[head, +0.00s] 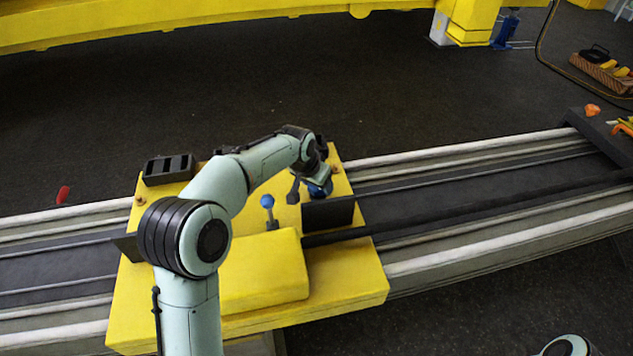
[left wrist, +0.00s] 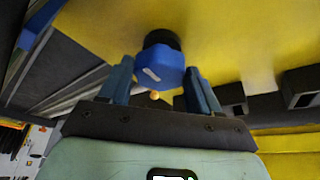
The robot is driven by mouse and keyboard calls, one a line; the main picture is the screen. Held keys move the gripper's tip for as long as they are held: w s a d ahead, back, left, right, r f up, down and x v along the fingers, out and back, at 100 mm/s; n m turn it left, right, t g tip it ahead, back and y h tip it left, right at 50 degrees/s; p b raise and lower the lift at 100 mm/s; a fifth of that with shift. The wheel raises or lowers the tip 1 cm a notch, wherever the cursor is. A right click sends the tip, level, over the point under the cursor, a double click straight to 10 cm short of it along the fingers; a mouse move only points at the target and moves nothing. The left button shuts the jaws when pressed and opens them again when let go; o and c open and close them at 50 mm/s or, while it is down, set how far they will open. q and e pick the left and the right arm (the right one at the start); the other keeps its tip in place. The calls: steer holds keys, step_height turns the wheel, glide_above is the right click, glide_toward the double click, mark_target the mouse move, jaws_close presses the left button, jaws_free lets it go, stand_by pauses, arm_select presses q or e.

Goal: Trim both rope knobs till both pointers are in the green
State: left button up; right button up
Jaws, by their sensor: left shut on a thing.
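My left gripper (head: 317,176) reaches over the yellow carriage (head: 354,262) to a blue knob (head: 321,189) near its far right corner. In the left wrist view, the knob (left wrist: 160,66) is blue and faceted, with a white mark and a black collar behind it. The fingers of my left gripper (left wrist: 160,84) stand on either side of it, shut on it. A second blue-topped piece (head: 267,201) stands upright on the carriage, left of the gripper. I cannot make out pointers or green zones in either view. My right gripper is out of view.
The carriage sits on a long grey rail (head: 480,235) with a dark bar along it. A black slotted block (head: 169,168) is at the carriage's far left. A dark upright plate (head: 328,213) stands near the held knob. A yellow boom (head: 200,20) crosses the back.

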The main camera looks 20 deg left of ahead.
arm_select(q)
steer(key=shift+n, duration=0.3)
steer(key=n, duration=0.1)
steer(key=n+y, duration=0.1)
steer(key=n, duration=0.1)
steer(key=n+y, duration=0.1)
steer(key=shift+d+n+b, duration=0.25)
steer(key=shift+n+b, duration=0.05)
steer(key=shift+b, duration=0.05)
steer(key=n+y, duration=0.1)
steer(key=n, duration=0.1)
steer(key=shift+w+n, duration=0.1)
steer(key=shift+n, duration=0.3)
steer(key=shift+d+n+g+y, duration=0.1)
steer(key=shift+n+g+y, duration=0.3)
steer(key=shift+n, duration=0.5)
steer(key=n+p, duration=0.1)
steer(key=n, duration=0.1)
steer(key=shift+w+r+n+g+y, duration=0.1)
steer(key=shift+n+g+y, duration=0.2)
steer(key=shift+g, duration=0.1)
steer(key=shift+w+d+n+g+y+p, duration=0.1)
steer(key=shift+n+g+y+p, duration=0.4)
steer(key=shift+n, duration=1.2)
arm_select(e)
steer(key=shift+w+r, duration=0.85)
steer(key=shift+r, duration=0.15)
arm_select(q)
steer(key=shift+h, duration=0.3)
